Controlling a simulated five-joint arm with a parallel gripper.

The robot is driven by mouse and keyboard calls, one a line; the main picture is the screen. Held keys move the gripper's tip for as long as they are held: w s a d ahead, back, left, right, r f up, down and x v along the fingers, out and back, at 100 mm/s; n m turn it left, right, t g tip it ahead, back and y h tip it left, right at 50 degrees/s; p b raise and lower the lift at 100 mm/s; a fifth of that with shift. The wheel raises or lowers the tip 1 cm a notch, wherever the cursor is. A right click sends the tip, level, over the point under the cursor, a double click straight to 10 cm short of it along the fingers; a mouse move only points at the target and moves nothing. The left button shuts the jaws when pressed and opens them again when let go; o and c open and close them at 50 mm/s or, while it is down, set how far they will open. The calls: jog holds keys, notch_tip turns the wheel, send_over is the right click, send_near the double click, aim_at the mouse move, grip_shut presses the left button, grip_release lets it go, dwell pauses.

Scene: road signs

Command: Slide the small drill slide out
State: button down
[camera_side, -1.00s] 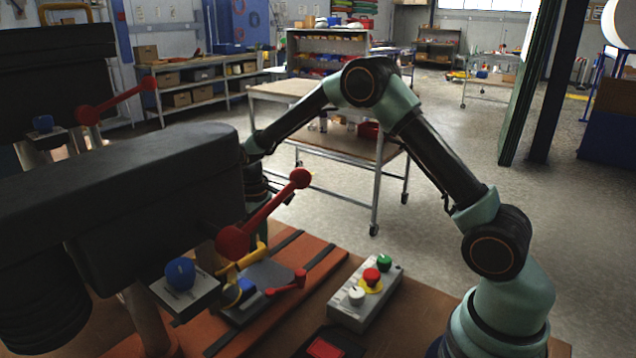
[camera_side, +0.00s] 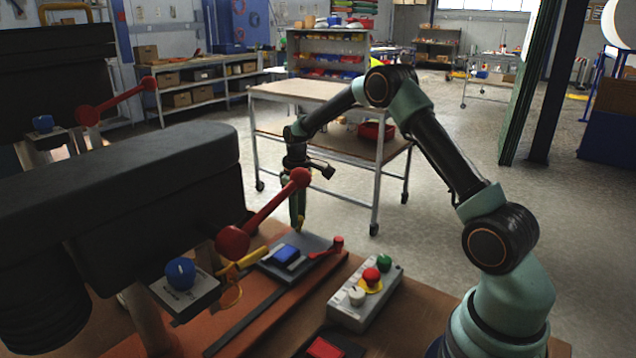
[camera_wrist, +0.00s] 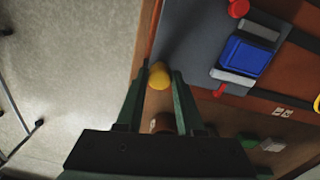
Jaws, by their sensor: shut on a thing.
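The small drill slide is a grey plate (camera_side: 312,243) on the orange drill base. It carries a blue block (camera_side: 286,254) between grey jaws and a red lever (camera_side: 328,248). In the wrist view the plate (camera_wrist: 190,45) fills the upper middle, with the blue block (camera_wrist: 243,56) to the right. A yellow knob (camera_wrist: 159,77) sits at the plate's edge. My gripper (camera_wrist: 163,80) is shut on this knob, one finger on each side. In the side view my gripper (camera_side: 299,222) points down at the plate's far edge. The plate lies clear of the drill head.
The black drill head (camera_side: 120,210) with its red feed lever (camera_side: 265,215) overhangs the left. A blue-knobbed box (camera_side: 184,290) stands below it. A control box (camera_side: 365,293) with red, green and white buttons stands right of the base. Open floor lies beyond the bench edge.

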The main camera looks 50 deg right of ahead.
jog(key=shift+d, duration=0.3)
jog(key=c, duration=0.5)
grip_release()
jog(key=shift+a, duration=0.1)
jog(key=shift+r, duration=0.1)
jog(key=shift+r, duration=6)
